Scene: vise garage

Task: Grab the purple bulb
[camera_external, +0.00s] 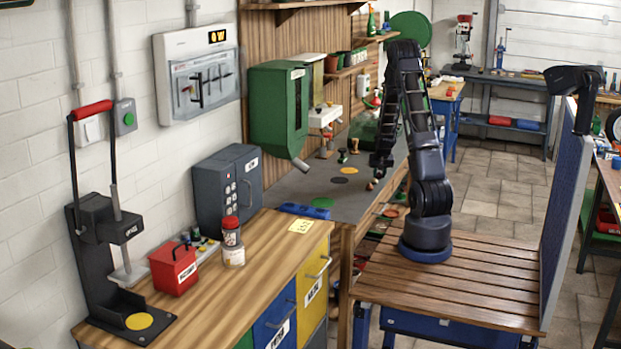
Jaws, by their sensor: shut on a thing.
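My gripper (376,174) hangs low over the grey workbench (318,192), near its right edge, with the arm folded downward. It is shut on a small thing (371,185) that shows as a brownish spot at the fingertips. The thing is too small and too much covered by the dark fingers to tell its shape. I cannot make out a purple bulb anywhere in this view. I cannot tell whether the held thing touches the bench top.
Small bottles (343,156) stand left of my gripper. Flat yellow (348,171) and dark (339,180) discs lie on the bench. A green hopper machine (279,108) hangs on the wall to the left. A blue tray (305,211) lies at the bench's front.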

